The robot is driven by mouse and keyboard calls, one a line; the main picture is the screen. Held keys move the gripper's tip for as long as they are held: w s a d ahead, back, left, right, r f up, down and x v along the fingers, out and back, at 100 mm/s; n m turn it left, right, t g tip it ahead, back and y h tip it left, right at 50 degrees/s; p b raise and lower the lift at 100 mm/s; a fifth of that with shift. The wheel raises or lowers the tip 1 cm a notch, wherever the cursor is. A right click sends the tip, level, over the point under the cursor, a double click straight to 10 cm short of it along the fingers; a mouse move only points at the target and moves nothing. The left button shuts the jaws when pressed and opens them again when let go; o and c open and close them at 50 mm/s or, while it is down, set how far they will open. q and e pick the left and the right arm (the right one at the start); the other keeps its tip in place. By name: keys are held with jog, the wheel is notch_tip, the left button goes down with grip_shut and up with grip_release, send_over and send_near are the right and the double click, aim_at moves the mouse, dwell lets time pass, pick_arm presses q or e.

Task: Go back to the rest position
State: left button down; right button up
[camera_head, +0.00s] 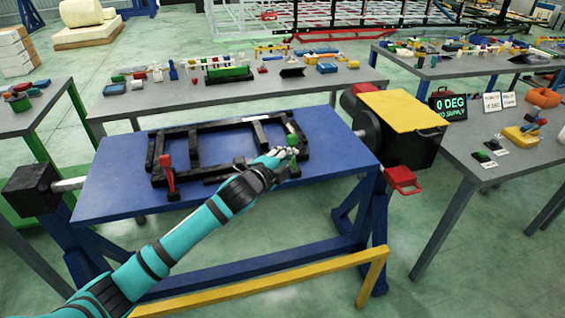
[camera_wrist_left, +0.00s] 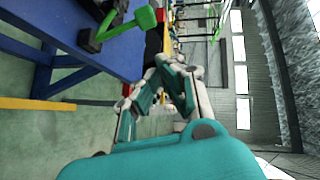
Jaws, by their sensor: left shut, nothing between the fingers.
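My left gripper (camera_head: 283,153) is at the right front corner of the black frame (camera_head: 196,150) on the blue table (camera_head: 118,190). It is shut with nothing held. It is close beside a clamp with a green handle (camera_head: 292,140); I cannot tell if they touch. The green handle (camera_wrist_left: 125,27) also shows at the top of the left wrist view, over the blue table edge. A clamp with a red handle (camera_head: 167,165) stands at the frame's left front corner. My right gripper is in neither view.
A black box with a yellow top (camera_head: 400,112) stands at the table's right end. A yellow rail (camera_head: 270,290) runs along the front. Grey tables with small parts stand behind (camera_head: 150,102) and to the right (camera_head: 460,150). The green floor (camera_head: 320,220) is open in front.

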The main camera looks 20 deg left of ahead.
pick_arm(q)
jog(key=s+a+f+n+g+y+b, duration=0.1)
jog(key=s+a+f+n+g, duration=0.15)
jog(key=s+f, duration=0.75)
jog(key=s+a+f+n+g+y+b, duration=0.1)
jog(key=s+a+f+n+g, duration=0.2)
jog(key=f, duration=1.5)
jog(key=s+a+f+n+g+y, duration=0.15)
jog(key=s+f+n, duration=0.3)
jog(key=f, duration=1.05)
jog(key=s+d+f+n+g, duration=0.1)
jog(key=s+f, duration=0.6)
jog(key=s, duration=0.7)
jog(key=s+d+f+n+g+b, duration=0.1)
jog(key=s+f+n+g, duration=0.2)
jog(key=s+f, duration=0.4)
jog(key=s+d+f+n+g+b, duration=0.1)
jog(key=s+f+g, duration=0.2)
jog(key=s+f, duration=0.5)
jog(key=s, duration=1.3)
jog(key=shift+s+n, duration=0.3)
jog(key=shift+n, duration=0.1)
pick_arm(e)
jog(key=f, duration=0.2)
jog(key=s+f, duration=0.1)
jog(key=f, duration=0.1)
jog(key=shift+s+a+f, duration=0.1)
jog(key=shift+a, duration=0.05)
pick_arm(q)
jog(key=shift+d+f, duration=0.1)
